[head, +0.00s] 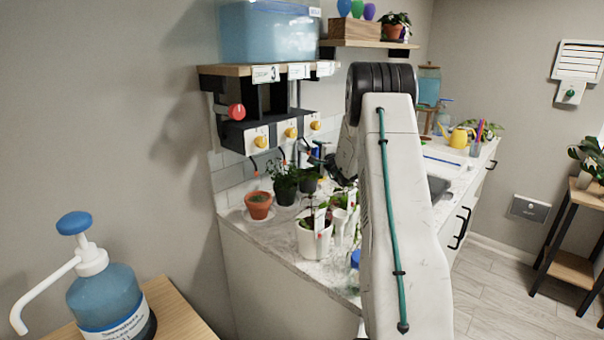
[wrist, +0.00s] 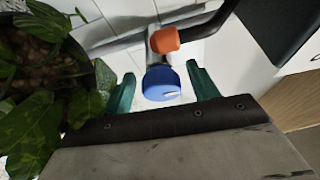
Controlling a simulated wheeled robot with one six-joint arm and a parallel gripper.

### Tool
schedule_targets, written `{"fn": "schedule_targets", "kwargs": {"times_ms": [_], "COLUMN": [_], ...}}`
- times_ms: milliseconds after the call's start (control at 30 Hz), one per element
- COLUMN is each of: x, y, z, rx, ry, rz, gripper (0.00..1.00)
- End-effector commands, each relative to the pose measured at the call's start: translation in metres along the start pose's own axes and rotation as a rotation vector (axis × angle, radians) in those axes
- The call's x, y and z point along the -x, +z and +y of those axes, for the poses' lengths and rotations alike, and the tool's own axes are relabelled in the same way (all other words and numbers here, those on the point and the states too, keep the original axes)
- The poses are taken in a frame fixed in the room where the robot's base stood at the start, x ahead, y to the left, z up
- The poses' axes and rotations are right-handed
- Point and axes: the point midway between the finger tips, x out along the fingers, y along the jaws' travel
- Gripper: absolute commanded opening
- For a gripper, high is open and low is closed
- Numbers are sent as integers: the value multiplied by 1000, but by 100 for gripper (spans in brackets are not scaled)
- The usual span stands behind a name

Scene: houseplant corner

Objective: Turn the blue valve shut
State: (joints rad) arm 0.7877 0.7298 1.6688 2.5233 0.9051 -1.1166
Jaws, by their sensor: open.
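In the wrist view the blue valve (wrist: 161,84) is a round blue knob with a small white mark on its face, mounted on a pale metal pipe fitting. My gripper (wrist: 161,71) is open, with one green finger on each side of the knob. Small gaps show between the fingers and the knob, and I see no clear contact. In the head view my gripper (head: 325,162) is partly hidden behind my arm, near the wall behind the plants. A small blue patch shows beside it, too small to tell for certain as the valve.
An orange-red knob (wrist: 164,40) sits on the fitting just beyond the blue one. A leafy potted plant (wrist: 40,90) is close on the left. In the head view, several pots crowd the counter (head: 290,250) below yellow knobs (head: 261,142) and a red knob (head: 237,112).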

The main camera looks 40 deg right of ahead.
Motion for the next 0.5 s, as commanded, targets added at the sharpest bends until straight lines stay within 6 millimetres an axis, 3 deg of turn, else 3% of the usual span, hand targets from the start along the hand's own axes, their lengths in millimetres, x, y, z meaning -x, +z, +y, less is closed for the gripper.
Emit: {"fn": "schedule_targets", "kwargs": {"times_ms": [500], "x": [0], "y": [-1], "z": [-3], "rx": [-452], "ry": [189], "rz": [0], "gripper": [59]}}
